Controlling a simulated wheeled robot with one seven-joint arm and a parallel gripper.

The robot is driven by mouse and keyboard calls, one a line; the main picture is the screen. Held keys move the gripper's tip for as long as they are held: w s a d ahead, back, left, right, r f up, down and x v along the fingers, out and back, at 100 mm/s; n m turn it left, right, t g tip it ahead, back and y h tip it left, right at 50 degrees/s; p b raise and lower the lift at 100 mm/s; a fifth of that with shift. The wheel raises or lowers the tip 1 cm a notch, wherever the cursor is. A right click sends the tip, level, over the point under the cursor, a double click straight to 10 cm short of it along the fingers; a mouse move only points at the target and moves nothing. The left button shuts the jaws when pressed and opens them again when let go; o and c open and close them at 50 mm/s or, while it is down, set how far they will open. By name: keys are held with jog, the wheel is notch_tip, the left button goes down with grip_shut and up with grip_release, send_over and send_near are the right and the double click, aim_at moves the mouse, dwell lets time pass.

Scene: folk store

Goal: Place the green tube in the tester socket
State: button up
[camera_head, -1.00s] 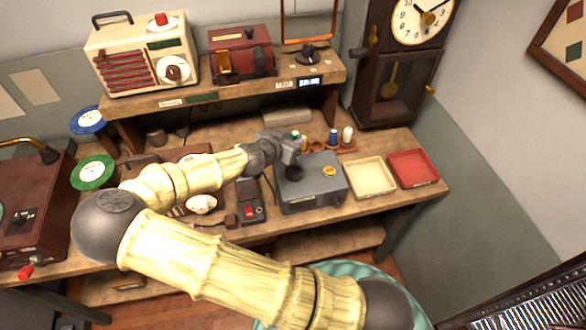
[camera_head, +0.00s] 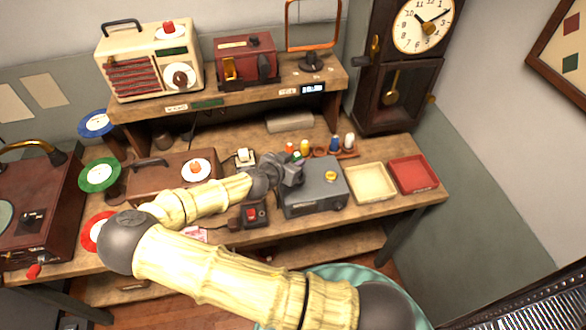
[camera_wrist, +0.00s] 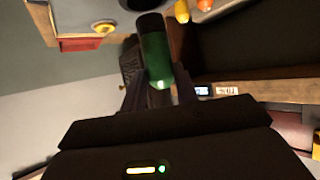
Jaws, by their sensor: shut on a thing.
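My gripper (camera_head: 292,168) is over the left part of the grey tester box (camera_head: 322,190), which has a yellow button on top. In the wrist view my gripper (camera_wrist: 158,88) is shut on the green tube (camera_wrist: 156,58), whose dark end points away from me. A dark round opening, apparently the tester socket (camera_wrist: 137,4), shows at the top edge of that view, just beyond the tube's end. I cannot tell the gap between them. In the head view my gripper hides the socket, and only a bit of green (camera_head: 298,156) shows beside the gripper.
A cream tray (camera_head: 371,194) and a red tray (camera_head: 413,188) lie to the right. A red-buttoned device (camera_head: 253,215) stands left of the tester.

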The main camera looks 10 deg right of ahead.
jog(key=shift+f+p, duration=0.8)
jog(key=shift+f, duration=1.3)
jog(key=o, duration=0.7)
jog(key=shift+o, duration=0.2)
jog(key=b+v, duration=0.5)
jog(key=v, duration=0.7)
